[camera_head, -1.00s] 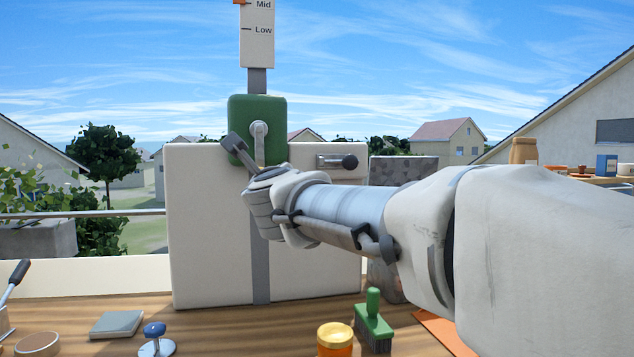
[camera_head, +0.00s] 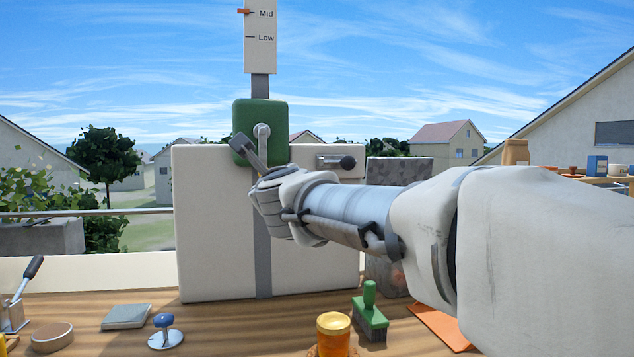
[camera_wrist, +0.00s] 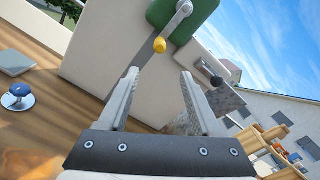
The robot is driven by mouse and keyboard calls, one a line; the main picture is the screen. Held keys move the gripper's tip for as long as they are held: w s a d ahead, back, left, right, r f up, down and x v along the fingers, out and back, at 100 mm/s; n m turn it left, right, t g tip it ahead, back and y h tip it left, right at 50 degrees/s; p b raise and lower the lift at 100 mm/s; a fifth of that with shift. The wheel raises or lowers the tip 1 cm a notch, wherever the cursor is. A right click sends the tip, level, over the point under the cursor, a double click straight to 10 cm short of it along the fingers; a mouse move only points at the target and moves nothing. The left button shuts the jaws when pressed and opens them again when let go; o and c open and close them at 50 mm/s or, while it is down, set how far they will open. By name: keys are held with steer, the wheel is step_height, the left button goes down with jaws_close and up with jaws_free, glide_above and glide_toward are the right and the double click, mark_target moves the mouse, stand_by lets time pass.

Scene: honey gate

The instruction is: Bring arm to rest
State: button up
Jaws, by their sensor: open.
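My gripper (camera_wrist: 156,92) is open in the wrist view, with nothing between its two fingers. In the head view my arm reaches in from the right and my gripper is near the front of a white upright panel, partly hidden by my own wrist. The white panel (camera_head: 215,225) stands on the wooden table. A green box with a crank (camera_wrist: 178,22) is at its top, also visible in the head view (camera_head: 243,115). The crank's yellow knob (camera_wrist: 160,45) shows just beyond the fingertips, apart from them. A scale plate (camera_head: 260,45) above has an orange pointer at Mid.
A blue-knobbed stand (camera_head: 165,333), a grey block (camera_head: 126,317) and a round wooden piece (camera_head: 52,336) are at left. A dark-knobbed bolt (camera_head: 346,162) sits on the panel.

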stand_by(0.3)
steer(key=s+d+f+n+g+h+p, duration=0.1)
steer(key=s+d+f+n+g+h, duration=0.35)
steer(key=s+d+f+n, duration=1)
steer(key=s+d+f+n+g+h+p, duration=0.1)
steer(key=s+d+f+n+g, duration=0.6)
steer(key=s+d+f+n, duration=0.7)
steer(key=s+a+r+m+p, duration=0.1)
steer(key=a+r+p, duration=0.1)
steer(key=r+p, duration=0.9)
steer(key=s+a+r+m+p, duration=0.1)
steer(key=r+p, duration=1.1)
steer(key=shift+s+a, duration=0.25)
steer(key=shift+a, duration=0.1)
